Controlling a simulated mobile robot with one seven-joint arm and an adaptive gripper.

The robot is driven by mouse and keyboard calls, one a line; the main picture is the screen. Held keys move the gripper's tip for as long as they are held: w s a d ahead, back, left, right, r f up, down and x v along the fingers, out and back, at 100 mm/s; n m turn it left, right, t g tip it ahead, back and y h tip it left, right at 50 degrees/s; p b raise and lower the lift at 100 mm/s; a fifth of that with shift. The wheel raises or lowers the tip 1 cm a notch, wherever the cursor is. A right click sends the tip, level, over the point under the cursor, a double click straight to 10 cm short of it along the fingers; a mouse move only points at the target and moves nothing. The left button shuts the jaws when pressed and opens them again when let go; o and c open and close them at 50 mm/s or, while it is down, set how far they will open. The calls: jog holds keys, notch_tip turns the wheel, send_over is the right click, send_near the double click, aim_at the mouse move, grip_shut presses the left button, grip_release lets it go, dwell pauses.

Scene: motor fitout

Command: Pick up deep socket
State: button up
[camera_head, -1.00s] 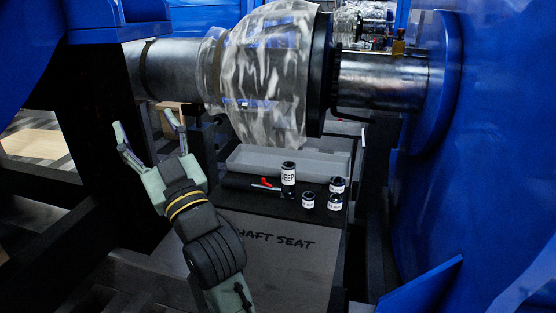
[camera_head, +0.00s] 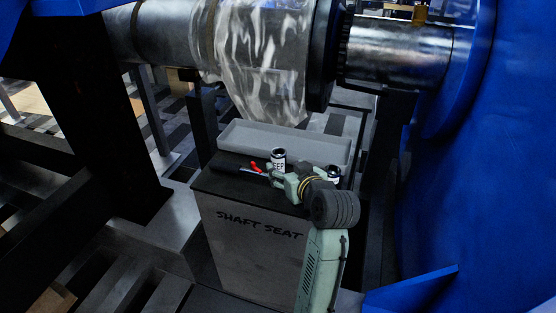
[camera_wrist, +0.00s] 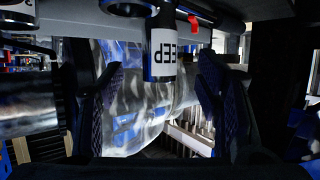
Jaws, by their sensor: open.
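The deep socket (camera_head: 279,159) is a dark upright cylinder with a white label reading "EEP" in view. It stands on the top of the shaft seat cabinet in the head view. In the wrist view the deep socket (camera_wrist: 163,48) appears at the top centre with its label inverted, between the two dark ridged fingers. My gripper (camera_head: 283,178) is open, low beside the socket on the near side. The fingers stand apart on either side of it in the wrist view, with no visible contact. My gripper hides the socket's lower part in the head view.
A shorter labelled socket (camera_head: 333,174) stands just right of my gripper, partly hidden. A red-marked tool (camera_head: 254,167) lies left of the deep socket. A grey tray (camera_head: 285,143) is behind. The plastic-wrapped shaft (camera_head: 262,60) hangs above, and a blue housing (camera_head: 450,190) is at right.

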aim_at(282, 162)
jog(key=x, duration=0.2)
jog(key=p+x, duration=0.1)
jog(key=x, duration=0.3)
jog(key=shift+w+r+p, duration=0.2)
jog(key=shift+r+p, duration=0.1)
jog(key=shift+p, duration=0.1)
jog(key=shift+w+a+f, duration=0.25)
jog(key=shift+w+f, duration=0.05)
jog(key=shift+w, duration=0.2)
jog(key=shift+c, duration=0.3)
grip_shut()
